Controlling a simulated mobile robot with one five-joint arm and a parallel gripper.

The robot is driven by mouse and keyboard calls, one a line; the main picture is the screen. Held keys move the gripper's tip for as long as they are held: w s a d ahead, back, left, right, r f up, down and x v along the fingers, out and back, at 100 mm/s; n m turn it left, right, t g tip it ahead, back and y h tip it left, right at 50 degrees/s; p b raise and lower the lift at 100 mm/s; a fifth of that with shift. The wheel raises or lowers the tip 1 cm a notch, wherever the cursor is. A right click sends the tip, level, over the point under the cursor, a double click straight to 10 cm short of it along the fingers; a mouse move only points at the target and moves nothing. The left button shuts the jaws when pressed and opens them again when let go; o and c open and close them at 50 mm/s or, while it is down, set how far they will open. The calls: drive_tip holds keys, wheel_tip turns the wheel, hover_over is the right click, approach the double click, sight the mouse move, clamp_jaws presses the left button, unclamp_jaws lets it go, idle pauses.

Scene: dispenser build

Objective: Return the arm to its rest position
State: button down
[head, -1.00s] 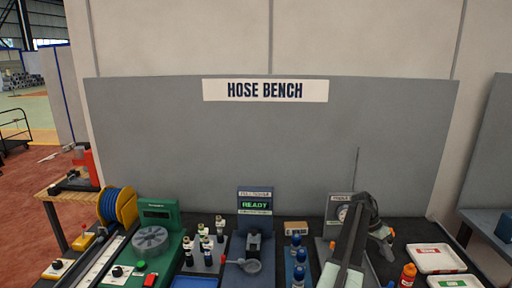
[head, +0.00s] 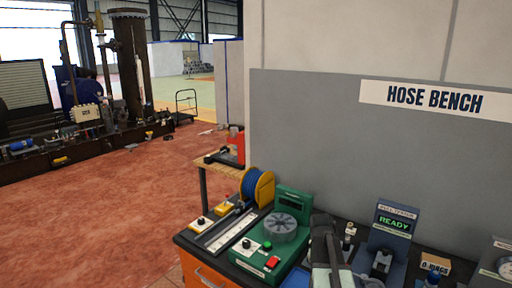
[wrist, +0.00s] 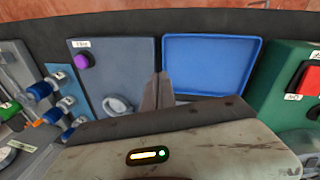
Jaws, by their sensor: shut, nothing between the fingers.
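My gripper (wrist: 158,92) shows in the wrist view with its fingers together and nothing between them. It is over the bench, in front of the gap between a grey-blue unit (wrist: 130,62) with a purple knob and a blue tray (wrist: 212,62). How high it is above the bench I cannot tell. In the head view my arm rises at the bottom, just right of the green machine (head: 268,252); the fingertips cannot be made out there.
The pull tester (head: 394,232) with a READY screen stands right of my arm. A yellow and blue hose reel (head: 262,188) stands left. In the wrist view, blue-capped fittings (wrist: 40,92) lie left and a red button (wrist: 305,78) right. Open red floor (head: 100,220) lies left of the bench.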

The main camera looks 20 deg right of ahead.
drive_tip(key=a+n+t+y, duration=0.1)
drive_tip(key=a+n, duration=0.7)
drive_tip(key=a, duration=2.4)
drive_tip(key=shift+w+f+n+y, duration=0.3)
drive_tip(key=shift+f+y, duration=0.1)
drive_tip(key=shift+y, duration=0.1)
drive_tip(key=shift+a, duration=0.1)
